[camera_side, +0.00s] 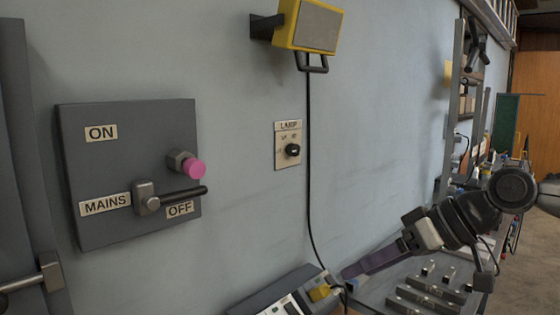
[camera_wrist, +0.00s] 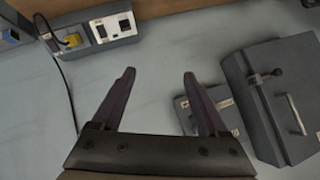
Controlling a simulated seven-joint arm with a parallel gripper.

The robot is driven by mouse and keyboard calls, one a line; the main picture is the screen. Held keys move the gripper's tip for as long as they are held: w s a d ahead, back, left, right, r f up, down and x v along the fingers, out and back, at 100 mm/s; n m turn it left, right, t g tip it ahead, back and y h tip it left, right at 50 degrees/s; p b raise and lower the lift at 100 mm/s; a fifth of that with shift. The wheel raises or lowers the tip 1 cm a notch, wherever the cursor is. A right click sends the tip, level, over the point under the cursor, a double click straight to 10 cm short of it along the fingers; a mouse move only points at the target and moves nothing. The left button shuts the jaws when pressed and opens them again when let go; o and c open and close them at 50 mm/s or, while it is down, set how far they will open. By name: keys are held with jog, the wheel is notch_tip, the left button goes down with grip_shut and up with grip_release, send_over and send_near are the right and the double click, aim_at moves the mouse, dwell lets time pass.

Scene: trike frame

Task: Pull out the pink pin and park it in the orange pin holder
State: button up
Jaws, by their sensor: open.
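The pink pin (camera_side: 195,168) sticks out of a hex-shaped metal boss on the grey MAINS panel (camera_side: 120,240), upper right of the OFF label. The black switch lever (camera_side: 180,196) lies just below it, pointing at OFF. My gripper (camera_side: 347,272) is low and to the right in the side view, well away from the pin. In the wrist view my gripper (camera_wrist: 160,75) has its two purple fingers wide apart with nothing between them. I cannot make out an orange pin holder in either view, and the pin does not show in the wrist view.
A socket strip with a yellow plug (camera_side: 320,292) lies by my fingers; it also shows in the wrist view (camera_wrist: 110,27). A yellow lamp (camera_side: 310,25) hangs on the wall, its cable (camera_side: 309,150) running down. Grey boxes (camera_wrist: 285,90) stand right of my fingers.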

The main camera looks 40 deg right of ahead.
jog(key=w+a+r+m+t+y, duration=0.35)
jog(key=w+r, duration=0.75)
jog(key=r, duration=0.5)
send_near(203, 165)
jog(key=x, duration=0.9)
jog(key=shift+w+t+y, duration=0.3)
jog(key=shift+t+y, duration=0.05)
jog(key=shift+t, duration=0.1)
jog(key=shift+f+m, duration=0.1)
jog(key=shift+m, duration=0.15)
grip_shut()
jog(key=shift+s, duration=0.1)
jog(key=shift+s+f, duration=0.15)
jog(key=shift+s, duration=1.15)
jog(key=shift+s+f, duration=0.15)
jog(key=shift+s, duration=1.2)
